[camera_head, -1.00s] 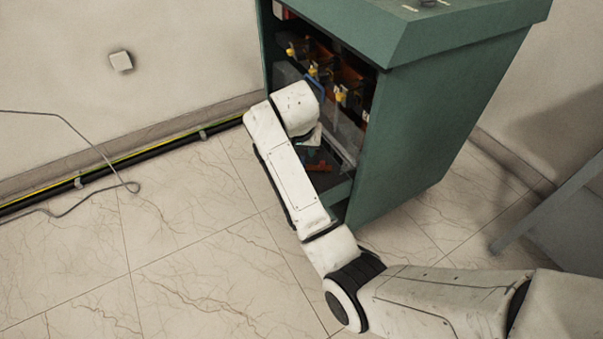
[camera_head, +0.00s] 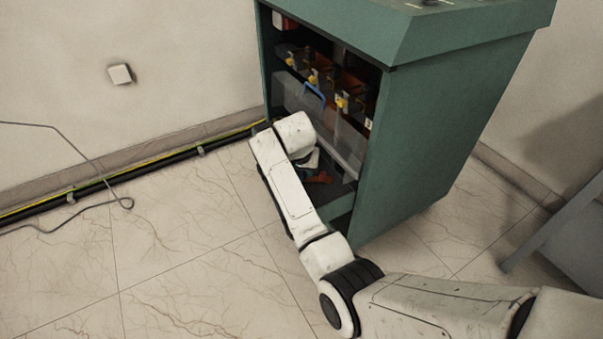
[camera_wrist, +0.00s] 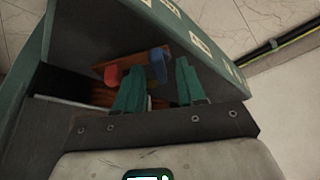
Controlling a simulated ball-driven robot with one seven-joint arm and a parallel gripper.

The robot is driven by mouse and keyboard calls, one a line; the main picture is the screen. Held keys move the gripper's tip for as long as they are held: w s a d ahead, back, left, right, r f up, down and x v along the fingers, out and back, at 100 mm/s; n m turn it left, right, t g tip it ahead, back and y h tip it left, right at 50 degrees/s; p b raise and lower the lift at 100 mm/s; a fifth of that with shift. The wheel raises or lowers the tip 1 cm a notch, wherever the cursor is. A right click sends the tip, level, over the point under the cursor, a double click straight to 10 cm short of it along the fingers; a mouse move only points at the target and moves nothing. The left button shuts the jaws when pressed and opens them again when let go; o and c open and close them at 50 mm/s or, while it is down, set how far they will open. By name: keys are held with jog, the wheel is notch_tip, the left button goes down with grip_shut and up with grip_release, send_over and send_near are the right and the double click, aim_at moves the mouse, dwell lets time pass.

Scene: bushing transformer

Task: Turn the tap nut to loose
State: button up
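My gripper (camera_wrist: 159,78) shows in the wrist view with its two green fingers apart and nothing visibly clamped between them. Beyond the fingertips are a blue part (camera_wrist: 158,64) and a red part (camera_wrist: 112,75), by an orange-brown surface. The blue part appears between the fingertips in the picture; I cannot tell whether they touch it. In the head view a red part (camera_head: 322,177) shows low in the open green cabinet (camera_head: 425,135), beside my wrist, which hides most of the gripper. I cannot tell for sure which part is the tap nut.
Inside the cabinet, yellow fittings (camera_head: 342,101) and a blue handle (camera_head: 315,94) over a grey translucent case stand above my wrist. The cabinet's side wall is close on the right. A black cable (camera_head: 100,183) runs along the wall base.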

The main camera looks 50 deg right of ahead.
jog(key=shift+f, duration=0.1)
grip_shut()
dwell(0.4)
